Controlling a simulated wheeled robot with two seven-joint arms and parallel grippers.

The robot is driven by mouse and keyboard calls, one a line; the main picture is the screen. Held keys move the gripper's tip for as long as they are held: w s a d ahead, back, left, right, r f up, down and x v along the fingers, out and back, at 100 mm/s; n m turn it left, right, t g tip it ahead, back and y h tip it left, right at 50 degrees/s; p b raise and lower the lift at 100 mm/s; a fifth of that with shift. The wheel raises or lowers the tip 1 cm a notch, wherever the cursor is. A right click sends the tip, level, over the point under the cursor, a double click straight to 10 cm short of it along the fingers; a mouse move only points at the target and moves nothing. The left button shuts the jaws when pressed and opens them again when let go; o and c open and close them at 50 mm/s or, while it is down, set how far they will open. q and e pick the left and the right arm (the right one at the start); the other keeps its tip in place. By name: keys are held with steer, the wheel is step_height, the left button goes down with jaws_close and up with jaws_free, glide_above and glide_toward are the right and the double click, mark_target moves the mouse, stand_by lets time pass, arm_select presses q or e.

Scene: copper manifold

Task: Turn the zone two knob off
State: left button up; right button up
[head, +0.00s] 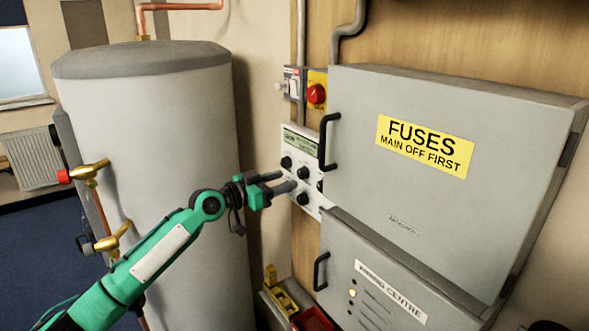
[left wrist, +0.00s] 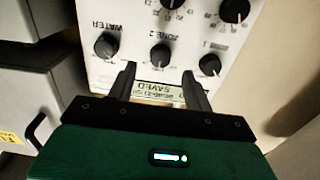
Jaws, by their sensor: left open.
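The zone two knob (left wrist: 160,55) is black and round, on a white control panel. In the left wrist view the panel appears upside down, and the knob lies between my open fingertips. A pale mark shows on its edge nearest the display. In the head view the zone two knob (head: 303,173) is in the upper knob row, just beyond my left gripper (head: 286,181). My left gripper is open and empty, pointing at the panel; it also shows in the left wrist view (left wrist: 160,72). No contact with the knob can be made out. My right gripper is out of view.
The water knob (left wrist: 106,45) and zone one knob (left wrist: 210,65) flank it. A display (left wrist: 158,89) reads "SAVED". The grey fuse box (head: 450,210) with its black handle (head: 329,141) stands close right. A red button (head: 316,94) is above, a big tank (head: 160,180) left.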

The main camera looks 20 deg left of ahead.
mark_target(300, 175)
arm_select(q)
steer(key=shift+p+x, duration=0.7)
steer(key=shift+x, duration=1.7)
steer(key=c, duration=1)
